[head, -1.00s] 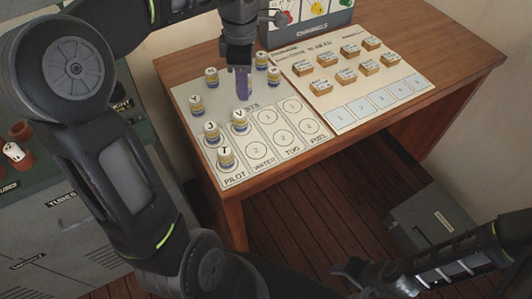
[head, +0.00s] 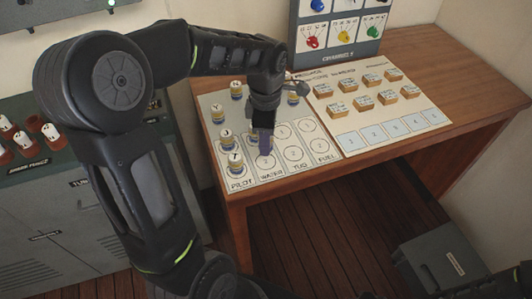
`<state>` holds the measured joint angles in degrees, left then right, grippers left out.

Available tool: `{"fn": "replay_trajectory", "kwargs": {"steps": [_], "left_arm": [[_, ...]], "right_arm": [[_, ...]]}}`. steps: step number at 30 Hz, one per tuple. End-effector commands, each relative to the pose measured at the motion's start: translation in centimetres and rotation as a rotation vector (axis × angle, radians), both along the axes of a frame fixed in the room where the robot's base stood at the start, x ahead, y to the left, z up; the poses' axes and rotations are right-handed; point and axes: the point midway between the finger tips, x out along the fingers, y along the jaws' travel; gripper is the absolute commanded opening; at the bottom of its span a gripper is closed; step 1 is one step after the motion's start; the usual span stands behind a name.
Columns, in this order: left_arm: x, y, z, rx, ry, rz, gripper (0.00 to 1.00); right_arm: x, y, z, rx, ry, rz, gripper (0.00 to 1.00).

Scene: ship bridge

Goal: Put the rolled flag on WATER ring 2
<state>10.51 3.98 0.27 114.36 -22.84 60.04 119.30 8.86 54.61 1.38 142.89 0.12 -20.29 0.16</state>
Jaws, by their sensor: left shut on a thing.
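My left gripper (head: 264,115) reaches over the chart board and points down. It is shut on a purple rolled flag (head: 265,143), held upright over the WATER column. The flag's lower end is close above WATER ring 2 (head: 268,164); I cannot tell whether it touches the board. The marker lettered V, seen earlier at WATER ring 1, is hidden or nearly hidden behind the gripper and flag. My right gripper is out of view.
Markers J (head: 225,138) and T (head: 235,161) stand in the PILOT column, close left of the held flag. TUG ring 2 (head: 293,153) is bare. Wooden blocks (head: 363,102) sit on the board to the right. A knob panel (head: 340,35) stands behind.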

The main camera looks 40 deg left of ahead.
Motion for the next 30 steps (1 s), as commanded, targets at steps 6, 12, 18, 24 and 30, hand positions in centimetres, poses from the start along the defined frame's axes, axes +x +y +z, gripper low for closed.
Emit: {"fn": "replay_trajectory", "kwargs": {"steps": [6,12,18,24,30], "left_arm": [[0.0,0.0,-1.8,0.000,0.000,0.000,0.00],[0.0,0.0,-1.8,0.000,-0.001,0.000,0.00],[-0.1,0.0,-3.6,-0.001,0.003,-0.001,0.00],[0.0,0.0,-5.5,0.000,0.000,0.000,0.00],[0.0,0.0,-5.5,0.000,-0.001,0.000,0.00]], "right_arm": [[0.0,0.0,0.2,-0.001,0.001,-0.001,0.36],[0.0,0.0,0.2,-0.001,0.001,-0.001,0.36],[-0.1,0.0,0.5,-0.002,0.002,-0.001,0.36],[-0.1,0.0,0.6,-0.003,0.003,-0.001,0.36],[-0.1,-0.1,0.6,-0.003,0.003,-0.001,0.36]]}}
